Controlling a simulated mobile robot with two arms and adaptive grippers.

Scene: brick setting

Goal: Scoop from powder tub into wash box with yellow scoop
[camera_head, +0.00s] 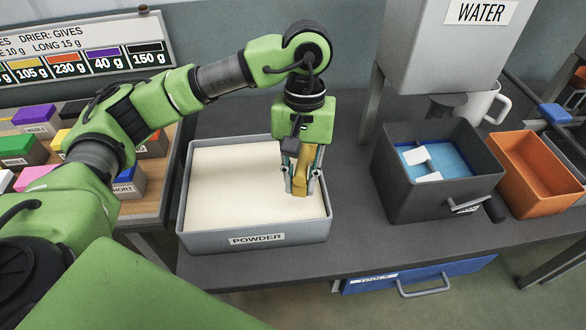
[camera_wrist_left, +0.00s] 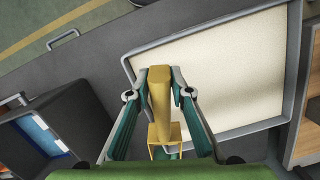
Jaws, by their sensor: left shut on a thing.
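The grey powder tub (camera_head: 281,239) stands on the dark bench and holds pale powder (camera_head: 225,182). My left gripper (camera_head: 301,188) is shut on the yellow scoop (camera_head: 302,172) above the right part of the tub. The scoop also shows between the fingers in the left wrist view (camera_wrist_left: 159,98). I cannot tell whether the scoop touches the powder or carries any. The dark wash box (camera_head: 436,194) stands to the right of the tub. Inside it are blue liquid or lining and a white piece (camera_head: 421,158). My right gripper is not in view.
A grey water tank (camera_head: 440,45) stands behind the wash box, with a white mug (camera_head: 484,103) near it. An orange bin (camera_head: 541,171) is right of the wash box. Labelled coloured blocks (camera_head: 35,115) sit on a wooden table at left. Bare bench lies between tub and wash box.

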